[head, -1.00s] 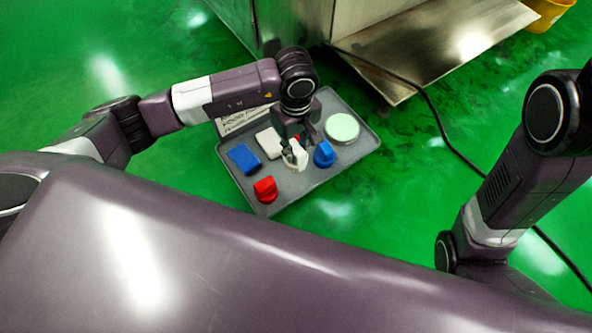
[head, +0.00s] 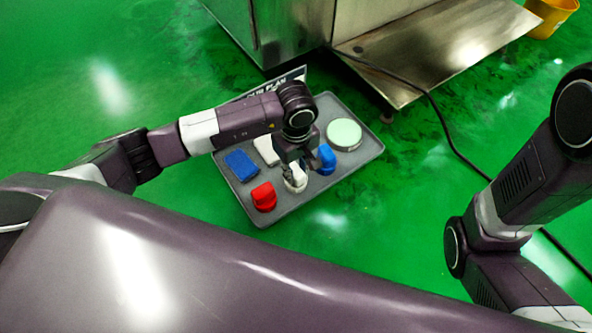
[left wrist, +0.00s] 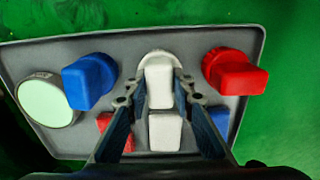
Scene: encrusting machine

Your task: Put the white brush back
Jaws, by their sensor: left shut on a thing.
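The white brush (head: 297,182) is upright over the grey tray (head: 268,217), in line between the red brush (head: 263,197) and the blue brush (head: 327,158). My left gripper (head: 293,163) is shut on its handle from above. In the left wrist view the white brush (left wrist: 159,80) is between the two fingers (left wrist: 160,92), with its round base partly visible behind the handle. It looks at or very near the tray floor, but I cannot tell whether it touches. My right gripper is out of view.
The tray also holds a blue block (head: 241,165), a white block (head: 266,150) and a round pale green-topped item (head: 344,133). A steel machine (head: 300,40) stands behind. A black cable (head: 437,115) crosses the green floor. A yellow bucket (head: 552,17) is far right.

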